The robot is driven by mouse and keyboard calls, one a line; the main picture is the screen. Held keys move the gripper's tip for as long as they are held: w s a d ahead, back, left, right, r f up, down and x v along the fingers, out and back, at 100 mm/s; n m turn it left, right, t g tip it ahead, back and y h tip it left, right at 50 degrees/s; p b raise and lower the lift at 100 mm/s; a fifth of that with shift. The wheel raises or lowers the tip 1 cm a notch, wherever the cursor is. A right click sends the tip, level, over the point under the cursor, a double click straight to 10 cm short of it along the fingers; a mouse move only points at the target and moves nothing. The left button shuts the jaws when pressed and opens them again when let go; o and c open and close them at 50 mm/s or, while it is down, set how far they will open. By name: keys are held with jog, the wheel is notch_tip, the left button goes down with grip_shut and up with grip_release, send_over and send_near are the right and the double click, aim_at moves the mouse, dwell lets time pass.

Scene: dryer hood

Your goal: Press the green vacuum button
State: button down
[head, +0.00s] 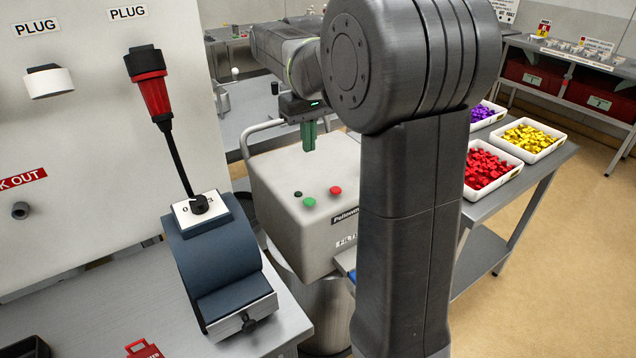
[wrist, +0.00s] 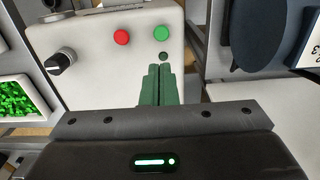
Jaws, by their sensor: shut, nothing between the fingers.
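The green button (head: 309,203) is on the sloped face of the light grey vacuum head, next to a red button (head: 336,190) and a small dark knob or lamp (head: 298,194). In the wrist view the green button (wrist: 160,31) is above my fingertips, with the red button (wrist: 121,37) to its left and the small dark spot (wrist: 164,56) just past the tips. My gripper (head: 309,137) has green fingers, shut and empty, over the top part of the vacuum housing. In the wrist view the gripper (wrist: 160,68) points at the panel, apart from the green button.
Trays of red (head: 487,170), yellow and purple pieces stand on a bench at right. In the wrist view a black knob (wrist: 62,61) sits on the panel's left.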

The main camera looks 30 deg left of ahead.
aim_at(309, 200)
jog(key=shift+s, duration=0.15)
jog(key=shift+f, duration=0.1)
notch_tip(309, 200, down, 14)
jog(key=shift+r+p, duration=0.1)
jog(key=shift+p, duration=0.7)
